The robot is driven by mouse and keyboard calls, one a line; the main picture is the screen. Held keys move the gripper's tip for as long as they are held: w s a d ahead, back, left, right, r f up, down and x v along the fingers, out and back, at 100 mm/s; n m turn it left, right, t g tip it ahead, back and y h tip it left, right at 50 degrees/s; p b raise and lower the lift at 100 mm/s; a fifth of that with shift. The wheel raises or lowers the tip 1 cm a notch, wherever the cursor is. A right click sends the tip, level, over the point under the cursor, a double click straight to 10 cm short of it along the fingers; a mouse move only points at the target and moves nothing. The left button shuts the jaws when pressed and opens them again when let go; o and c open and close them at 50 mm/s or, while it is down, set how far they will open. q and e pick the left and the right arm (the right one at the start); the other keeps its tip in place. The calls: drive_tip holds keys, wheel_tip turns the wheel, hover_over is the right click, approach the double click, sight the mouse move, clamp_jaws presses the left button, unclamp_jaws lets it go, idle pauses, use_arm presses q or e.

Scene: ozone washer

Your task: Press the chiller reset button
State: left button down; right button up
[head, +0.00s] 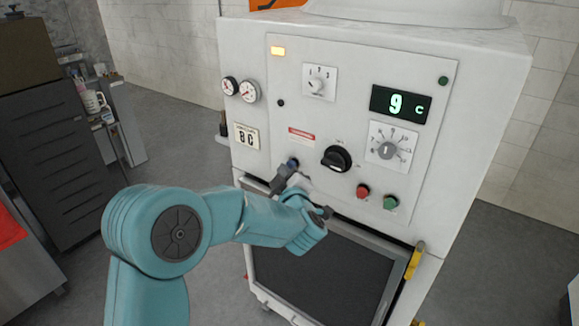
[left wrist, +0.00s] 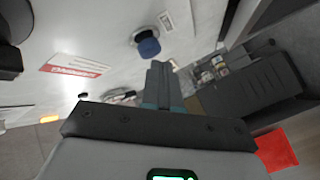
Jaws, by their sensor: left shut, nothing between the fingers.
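The chiller panel (head: 345,110) is an off-white cabinet face with gauges, knobs and buttons. A small blue button (head: 293,162) sits low on its left side, below a red-and-white label; I take it as the reset button. My left gripper (head: 285,174) is shut and empty, its tips close to the blue button and partly covering it. In the left wrist view the blue button (left wrist: 148,47) stands out on a dark collar, just beyond the shut fingertips (left wrist: 160,68), with a small gap in the picture. Whether they touch is unclear. My right gripper is not in view.
A black rotary knob (head: 337,159), a red button (head: 363,191) and a green button (head: 390,203) lie right of the blue one. The display (head: 401,104) reads 9 C. A dark framed panel (head: 325,275) is below. A dark drawer cabinet (head: 55,150) stands left.

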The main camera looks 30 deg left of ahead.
use_arm(q)
drive_tip(key=shift+w, duration=0.45)
idle(0.4)
idle(0.3)
drive_tip(key=shift+s+b, duration=0.4)
drive_tip(key=shift+s, duration=0.45)
drive_tip(key=shift+s, duration=0.1)
drive_tip(key=s, duration=0.1)
drive_tip(key=s+b, duration=0.1)
drive_tip(key=s, duration=0.1)
drive_tip(key=s+b, duration=0.1)
drive_tip(key=shift+s+a, duration=0.25)
drive_tip(key=shift+s, duration=0.15)
